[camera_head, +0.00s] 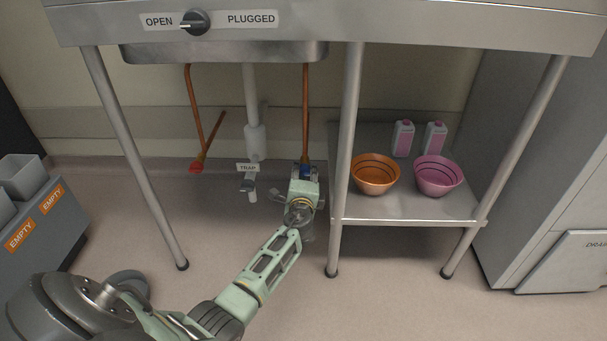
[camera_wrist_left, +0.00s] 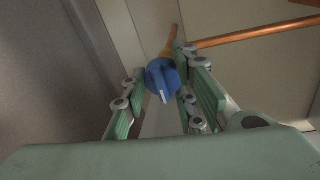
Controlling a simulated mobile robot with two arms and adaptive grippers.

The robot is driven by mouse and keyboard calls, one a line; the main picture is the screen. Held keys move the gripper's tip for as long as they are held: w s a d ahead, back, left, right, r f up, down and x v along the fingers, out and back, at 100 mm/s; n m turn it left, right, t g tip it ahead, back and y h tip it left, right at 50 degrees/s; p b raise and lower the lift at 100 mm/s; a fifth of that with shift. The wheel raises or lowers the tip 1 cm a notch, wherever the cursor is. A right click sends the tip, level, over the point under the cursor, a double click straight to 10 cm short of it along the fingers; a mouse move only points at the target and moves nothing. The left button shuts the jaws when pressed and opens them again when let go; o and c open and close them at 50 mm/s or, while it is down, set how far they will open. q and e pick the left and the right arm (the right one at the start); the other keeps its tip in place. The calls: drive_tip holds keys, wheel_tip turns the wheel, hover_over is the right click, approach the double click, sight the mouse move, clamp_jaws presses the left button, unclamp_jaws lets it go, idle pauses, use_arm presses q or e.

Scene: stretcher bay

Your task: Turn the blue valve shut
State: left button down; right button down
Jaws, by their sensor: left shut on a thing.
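The blue valve (camera_head: 305,171) sits low on the right copper pipe under the sink, mostly hidden behind my left gripper (camera_head: 301,183) in the head view. In the left wrist view the blue valve (camera_wrist_left: 162,78) lies between the two fingers of my left gripper (camera_wrist_left: 161,88), which are shut on it. A small white mark shows on the valve's near edge. How far the valve is turned cannot be told. My right gripper is in neither view.
A red valve (camera_head: 196,166) is on the left copper pipe. A trap with a label (camera_head: 248,168) hangs between the pipes. A table leg (camera_head: 346,160) stands close right of my gripper. A shelf (camera_head: 400,208) holds an orange bowl (camera_head: 375,174), a pink bowl (camera_head: 437,176) and two bottles.

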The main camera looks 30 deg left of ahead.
use_arm(q)
drive_tip(key=shift+s+d+f, duration=0.15)
drive_tip(key=shift+d+f, duration=0.15)
drive_tip(key=shift+f, duration=0.3)
drive_tip(key=c, duration=1.5)
unclamp_jaws()
drive_tip(key=shift+c, duration=0.2)
drive_tip(key=shift+r, duration=0.1)
drive_tip(key=shift+a+r, duration=0.1)
drive_tip(key=shift+r, duration=0.1)
drive_tip(key=v, duration=1.1)
drive_tip(key=shift+s, duration=0.35)
drive_tip(key=shift+r, duration=0.15)
